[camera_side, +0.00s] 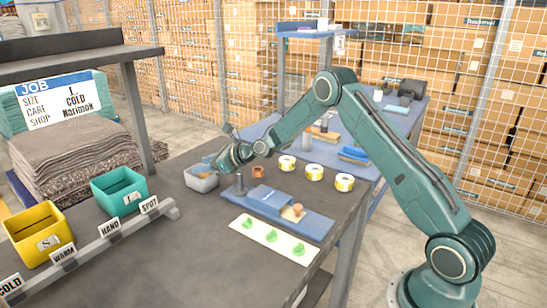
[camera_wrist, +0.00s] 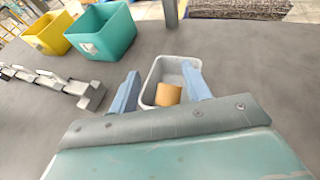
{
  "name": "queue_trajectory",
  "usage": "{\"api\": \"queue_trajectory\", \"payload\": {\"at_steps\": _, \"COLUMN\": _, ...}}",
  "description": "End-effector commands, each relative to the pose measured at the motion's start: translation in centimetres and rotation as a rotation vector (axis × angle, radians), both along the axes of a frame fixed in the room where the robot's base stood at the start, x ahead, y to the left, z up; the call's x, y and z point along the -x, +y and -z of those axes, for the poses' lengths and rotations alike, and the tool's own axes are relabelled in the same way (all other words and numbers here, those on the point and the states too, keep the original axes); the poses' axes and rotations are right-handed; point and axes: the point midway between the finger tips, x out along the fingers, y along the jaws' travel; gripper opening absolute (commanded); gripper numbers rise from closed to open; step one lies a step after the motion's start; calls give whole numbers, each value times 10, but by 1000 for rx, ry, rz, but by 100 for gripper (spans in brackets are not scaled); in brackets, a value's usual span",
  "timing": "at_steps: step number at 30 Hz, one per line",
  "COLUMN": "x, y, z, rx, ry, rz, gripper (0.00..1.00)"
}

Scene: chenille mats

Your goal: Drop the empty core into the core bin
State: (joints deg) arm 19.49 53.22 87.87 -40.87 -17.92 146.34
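The core bin (camera_wrist: 153,70) is a small pale grey open tub; in the side view the bin (camera_side: 201,184) stands at the far left edge of the dark table. The tan empty core (camera_wrist: 168,94) shows within the bin's outline in the wrist view, near its close wall. I cannot tell whether it rests on the bin's floor. My gripper (camera_wrist: 160,84) is open, with a light blue finger on each side of the core and visible gaps between. In the side view my gripper (camera_side: 214,162) is over the bin, and its fingertips are hard to make out.
A teal bin (camera_side: 120,187) and a yellow bin (camera_side: 38,234) stand left behind a label rail (camera_side: 110,238). A blue fixture (camera_side: 278,205), a brown cylinder (camera_side: 258,171), white-yellow rolls (camera_side: 314,172) and a card with green shapes (camera_side: 274,237) lie to the right. The table between is clear.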

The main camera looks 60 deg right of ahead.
Motion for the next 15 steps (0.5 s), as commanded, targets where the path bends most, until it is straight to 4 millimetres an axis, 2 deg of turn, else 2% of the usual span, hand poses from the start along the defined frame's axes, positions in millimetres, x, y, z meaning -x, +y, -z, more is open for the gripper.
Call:
{"api": "queue_trajectory", "payload": {"at_steps": 1, "x": 5, "y": -1, "z": 17, "rx": 1, "ry": 34, "rz": 3, "gripper": 50}}
{"api": "queue_trajectory", "payload": {"at_steps": 10, "x": 5, "y": -1, "z": 17, "rx": 3, "ry": 36, "rz": 2, "gripper": 50}}
{"api": "queue_trajectory", "payload": {"at_steps": 15, "x": 5, "y": -1, "z": 10, "rx": 3, "ry": 35, "rz": 2, "gripper": 50}}
